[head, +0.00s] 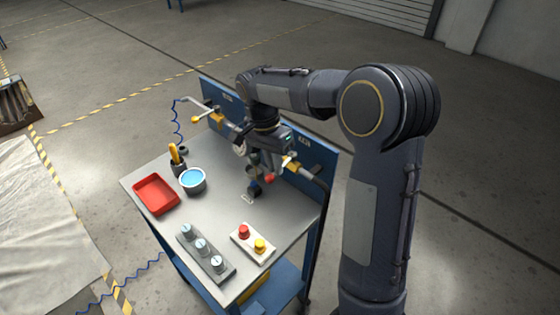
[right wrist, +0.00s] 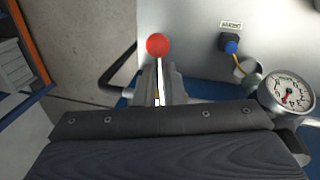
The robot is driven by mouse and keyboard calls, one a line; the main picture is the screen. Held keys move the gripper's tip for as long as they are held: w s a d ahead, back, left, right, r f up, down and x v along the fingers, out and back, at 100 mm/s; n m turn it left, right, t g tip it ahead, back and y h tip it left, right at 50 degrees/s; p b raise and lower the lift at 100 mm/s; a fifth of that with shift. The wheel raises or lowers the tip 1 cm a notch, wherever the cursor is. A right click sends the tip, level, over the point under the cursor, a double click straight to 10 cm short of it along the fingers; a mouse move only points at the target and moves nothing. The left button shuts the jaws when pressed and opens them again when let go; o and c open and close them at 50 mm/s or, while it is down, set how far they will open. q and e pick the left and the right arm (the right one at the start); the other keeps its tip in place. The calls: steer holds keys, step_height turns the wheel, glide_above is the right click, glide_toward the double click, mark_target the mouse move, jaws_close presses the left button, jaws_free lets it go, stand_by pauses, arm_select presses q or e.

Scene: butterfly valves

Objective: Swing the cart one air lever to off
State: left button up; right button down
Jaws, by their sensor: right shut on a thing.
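My right gripper (head: 266,164) is at the cart's blue back panel (head: 322,160). In the right wrist view its fingers (right wrist: 160,88) are shut on a thin pale lever (right wrist: 159,78), whose red ball knob (right wrist: 158,45) sticks out beyond the fingertips. The red knob (head: 269,178) also shows just below the gripper in the head view. The gripper and wrist hide most of the lever and its valve there. A second lever with a yellow knob (head: 195,119) is on the pipe at the panel's left end. My left gripper is out of view.
On the cart top (head: 222,155) are a red tray (head: 155,194), a blue-filled bowl (head: 192,180), a grey block with several knobs (head: 204,252) and a button box (head: 252,243). A round gauge (right wrist: 287,95) sits right of the fingers. Pipes run along the panel.

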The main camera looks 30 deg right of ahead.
steer(key=shift+w+a+r+m+p, duration=0.1)
steer(key=shift+w+m+p, duration=0.25)
steer(key=shift+w+m, duration=0.35)
steer(key=shift+s, duration=0.1)
steer(key=c, duration=1.5)
jaws_free()
step_height(320, 180, up, 8)
steer(key=w, duration=0.1)
steer(key=shift+w+a+f+b, duration=0.2)
steer(key=shift+a+b, duration=0.05)
steer(key=shift+b, duration=0.05)
